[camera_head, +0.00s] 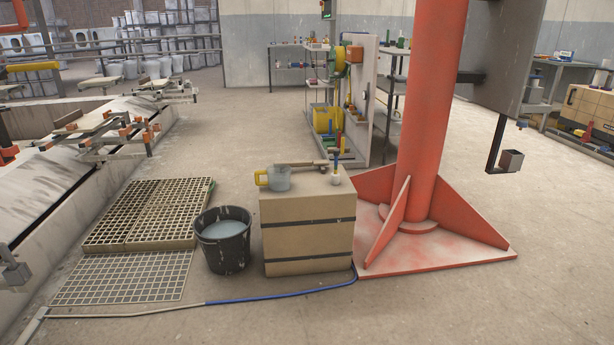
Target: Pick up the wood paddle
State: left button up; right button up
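A brown wood paddle (301,164) lies flat on top of a tan box (307,225), toward the back edge. A grey jug (279,178) with a yellow handle stands in front of its left end and may hide part of it. A small white pot (336,179) with a blue-handled tool (336,160) stands by its right end. The paddle is small in the picture, so I cannot tell its exact outline. Neither of my grippers is in view.
A dark bucket (222,246) of pale liquid stands left of the box, beside floor grates (125,278). An orange column (425,120) with a wide finned base stands to the right. A blue hose (285,295) crosses the floor in front. The right foreground floor is clear.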

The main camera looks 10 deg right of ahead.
aim_at(295, 164)
jog(key=z, duration=0.7)
jog(key=i, duration=0.95)
jog(key=z, duration=0.4)
jog(key=i, duration=1.1)
jog(key=u, duration=0.45)
